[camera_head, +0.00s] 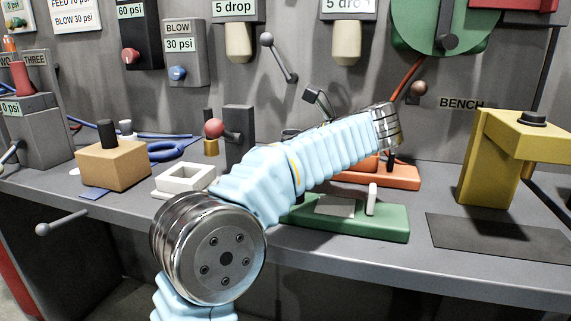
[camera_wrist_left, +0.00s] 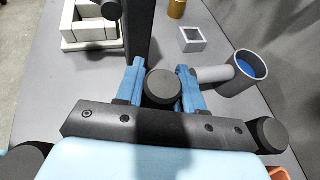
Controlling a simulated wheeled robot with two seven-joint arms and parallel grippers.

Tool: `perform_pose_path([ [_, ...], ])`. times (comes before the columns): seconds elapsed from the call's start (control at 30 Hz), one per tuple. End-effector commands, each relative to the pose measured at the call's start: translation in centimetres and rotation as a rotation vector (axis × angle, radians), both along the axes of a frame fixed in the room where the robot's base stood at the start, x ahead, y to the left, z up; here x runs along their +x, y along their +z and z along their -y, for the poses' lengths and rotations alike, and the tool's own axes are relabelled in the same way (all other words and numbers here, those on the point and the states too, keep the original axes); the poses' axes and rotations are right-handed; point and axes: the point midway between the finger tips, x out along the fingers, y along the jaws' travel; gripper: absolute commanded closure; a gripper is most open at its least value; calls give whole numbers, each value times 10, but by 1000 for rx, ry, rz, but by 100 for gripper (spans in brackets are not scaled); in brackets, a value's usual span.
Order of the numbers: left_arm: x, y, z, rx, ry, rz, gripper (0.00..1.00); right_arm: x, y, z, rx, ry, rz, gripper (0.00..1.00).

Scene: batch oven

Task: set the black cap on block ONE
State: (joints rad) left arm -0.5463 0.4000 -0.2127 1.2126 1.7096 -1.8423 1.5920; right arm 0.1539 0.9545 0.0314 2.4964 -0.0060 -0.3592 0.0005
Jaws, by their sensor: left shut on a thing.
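My left arm crosses the middle of the head view, and its gripper is mostly hidden behind the sleeve and wrist there. In the left wrist view my left gripper (camera_wrist_left: 162,82) has its two blue fingers shut on the black cap (camera_wrist_left: 162,90), a dark round piece seen from above. No label ONE can be read in either view, so I cannot tell which block is block ONE. A tan block (camera_head: 113,167) with a black knob stands at the left of the bench in the head view. My right gripper is not in view.
The grey bench (camera_head: 60,201) holds a white square frame (camera_head: 184,180), a green base (camera_head: 380,225) and a yellow stand (camera_head: 486,150). In the left wrist view a grey cup (camera_wrist_left: 250,85), blue inside, stands right of the fingers, and a dark post (camera_wrist_left: 139,38) rises beyond them.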

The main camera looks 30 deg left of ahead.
Motion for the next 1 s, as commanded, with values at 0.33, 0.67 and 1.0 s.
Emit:
perform_pose_path([
  [0.33,10,-38,0,0,1,-3,94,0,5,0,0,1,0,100],
  [0.67,10,-44,0,0,0,1,94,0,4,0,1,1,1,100],
  [1.0,10,-46,0,0,1,0,37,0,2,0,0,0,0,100],
])
